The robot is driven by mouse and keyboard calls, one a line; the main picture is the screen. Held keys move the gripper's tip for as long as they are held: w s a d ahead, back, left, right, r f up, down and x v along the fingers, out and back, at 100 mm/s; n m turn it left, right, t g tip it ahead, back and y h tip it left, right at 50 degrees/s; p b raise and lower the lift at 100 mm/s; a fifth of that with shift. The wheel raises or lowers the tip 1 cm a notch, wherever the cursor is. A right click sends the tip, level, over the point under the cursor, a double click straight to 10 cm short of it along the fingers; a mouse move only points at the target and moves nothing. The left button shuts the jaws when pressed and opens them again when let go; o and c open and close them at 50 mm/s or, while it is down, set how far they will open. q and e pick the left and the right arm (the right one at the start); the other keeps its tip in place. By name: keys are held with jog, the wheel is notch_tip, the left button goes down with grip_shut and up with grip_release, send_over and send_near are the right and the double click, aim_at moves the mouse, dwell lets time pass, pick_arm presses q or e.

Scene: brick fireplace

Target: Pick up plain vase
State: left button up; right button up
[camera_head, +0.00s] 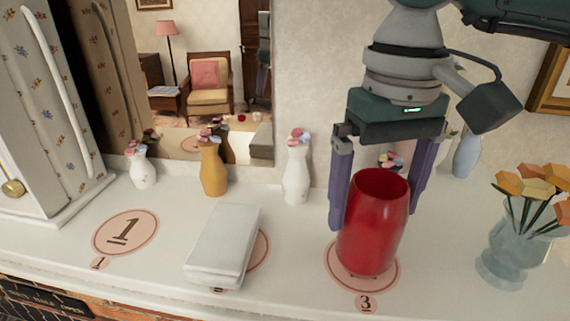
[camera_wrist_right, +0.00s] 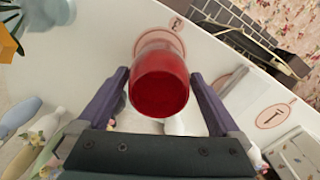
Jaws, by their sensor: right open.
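A plain, glossy red vase (camera_head: 372,225) stands upright on the round marker numbered 3 (camera_head: 391,277) on the white mantel. My right gripper (camera_head: 377,214) is open, with one purple finger on each side of the vase. In the right wrist view the red vase (camera_wrist_right: 160,88) sits between the spread fingers of the right gripper (camera_wrist_right: 159,76), and gaps show on both sides. My left gripper is in neither view.
A white block (camera_head: 223,245) lies on the middle marker; marker 1 (camera_head: 125,232) is bare. A glass vase of orange flowers (camera_head: 515,240) stands right. White (camera_head: 296,175) and ochre (camera_head: 213,168) vases line the back wall beside a mirror (camera_head: 205,60). A patterned cabinet (camera_head: 35,110) is left.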

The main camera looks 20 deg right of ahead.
jog(key=shift+f+p, duration=0.4)
jog(key=shift+f, duration=1.1)
jog(key=shift+c, duration=0.4)
jog(key=c, duration=1.3)
jog(key=shift+r, duration=0.1)
jog(key=shift+c, duration=0.6)
jog(key=shift+r, duration=0.1)
